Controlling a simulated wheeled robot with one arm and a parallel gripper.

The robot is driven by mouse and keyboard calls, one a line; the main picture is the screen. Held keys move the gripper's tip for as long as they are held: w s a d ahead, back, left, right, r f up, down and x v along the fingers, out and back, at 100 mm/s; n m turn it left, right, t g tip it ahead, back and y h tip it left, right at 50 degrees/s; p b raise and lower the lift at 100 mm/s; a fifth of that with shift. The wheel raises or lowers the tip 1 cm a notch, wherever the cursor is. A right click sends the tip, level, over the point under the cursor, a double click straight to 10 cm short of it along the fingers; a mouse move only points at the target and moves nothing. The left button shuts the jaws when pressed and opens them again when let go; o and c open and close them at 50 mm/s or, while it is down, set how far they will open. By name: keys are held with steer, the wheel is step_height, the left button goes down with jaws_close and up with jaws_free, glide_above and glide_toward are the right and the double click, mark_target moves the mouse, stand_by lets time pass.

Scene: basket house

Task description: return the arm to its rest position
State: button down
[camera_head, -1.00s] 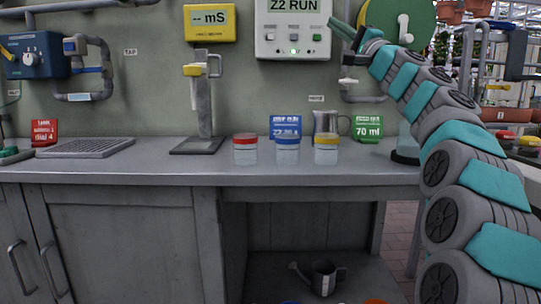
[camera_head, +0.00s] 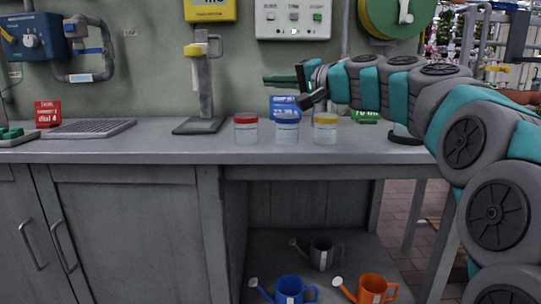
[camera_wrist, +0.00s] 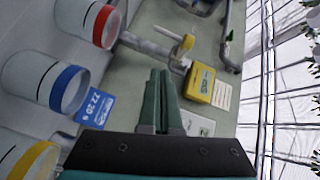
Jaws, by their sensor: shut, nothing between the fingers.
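My gripper (camera_head: 283,79) is at the end of my arm, which reaches in from the right of the head view. It hangs above the grey bench (camera_head: 180,150), pointing left, just above and behind the row of lidded jars. In the wrist view my gripper's two green fingers (camera_wrist: 160,97) lie together, shut and empty. The red-lidded jar (camera_head: 246,128), blue-lidded jar (camera_head: 287,130) and yellow-lidded jar (camera_head: 325,128) stand on the bench below it.
A stand with a yellow top (camera_head: 200,85) rises left of the jars. A red card (camera_head: 47,113) and a drain grid (camera_head: 90,129) are further left. Blue (camera_head: 290,289), orange (camera_head: 371,288) and grey (camera_head: 320,253) watering cans sit under the bench. The left bench top is mostly clear.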

steer(key=s+f+n+g+h+p, duration=0.1)
steer(key=s+f+n+g+h, duration=0.2)
steer(key=s+f, duration=0.95)
steer(key=s+f+g+h, duration=0.3)
steer(key=s+f+g, duration=0.2)
steer(key=s+f, duration=0.75)
steer(key=s+d+f+n+g+h, duration=0.1)
steer(key=s+d+f+g+h, duration=0.1)
steer(key=s+d+f, duration=0.5)
steer(key=s+d+f+g+h+p, duration=0.1)
steer(key=s+d+f+g+h, duration=0.2)
steer(key=s+f, duration=0.8)
steer(key=s+d+h, duration=0.2)
steer(key=s+d, duration=0.1)
steer(key=d, duration=0.1)
steer(key=shift+s+d+n+g, duration=0.2)
steer(key=shift+n+g, duration=0.1)
steer(key=shift+n, duration=0.1)
